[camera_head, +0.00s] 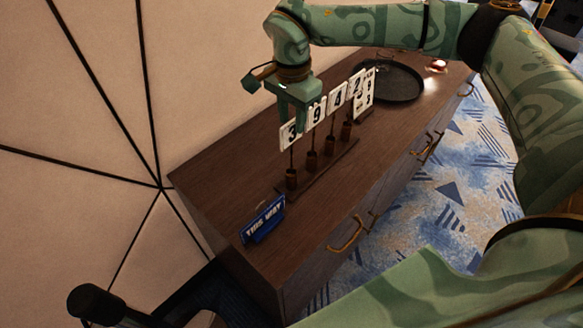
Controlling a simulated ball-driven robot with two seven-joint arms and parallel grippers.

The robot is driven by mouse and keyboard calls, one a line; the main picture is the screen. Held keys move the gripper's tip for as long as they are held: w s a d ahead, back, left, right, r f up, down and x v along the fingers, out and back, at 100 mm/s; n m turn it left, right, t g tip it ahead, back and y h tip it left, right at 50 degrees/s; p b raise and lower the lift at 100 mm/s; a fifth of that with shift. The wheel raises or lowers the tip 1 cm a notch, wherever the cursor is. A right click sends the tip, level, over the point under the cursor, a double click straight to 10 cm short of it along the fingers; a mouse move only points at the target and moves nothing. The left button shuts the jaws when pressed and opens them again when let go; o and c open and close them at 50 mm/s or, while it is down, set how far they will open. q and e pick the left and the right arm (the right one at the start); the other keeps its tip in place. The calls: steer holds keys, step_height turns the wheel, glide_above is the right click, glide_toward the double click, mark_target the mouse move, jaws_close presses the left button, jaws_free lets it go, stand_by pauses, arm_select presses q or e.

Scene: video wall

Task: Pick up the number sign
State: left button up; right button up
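Several white number signs stand upright on thin stems in a dark wooden rack (318,172) on a brown cabinet. They read 3 (290,134), 9 (316,108), 4 (337,97) and 2 (355,82) from near to far. My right gripper (301,110) points down from above, close to the tops of the 3 and 9 signs. It overlaps them in the picture, and I cannot tell whether it touches either. Its finger gap is not clear at this angle. My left gripper is not in view.
A blue "THIS WAY" sign (264,221) stands at the near end of the cabinet top (215,185). A dark round tray (388,84) and a small glowing light (437,66) are at the far end. A panelled wall (80,110) borders the left side.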

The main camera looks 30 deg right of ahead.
mark_target(292, 141)
steer(key=f, duration=0.6)
steer(key=shift+w+d+f, duration=0.2)
steer(key=shift+w+f, duration=0.1)
jaws_close()
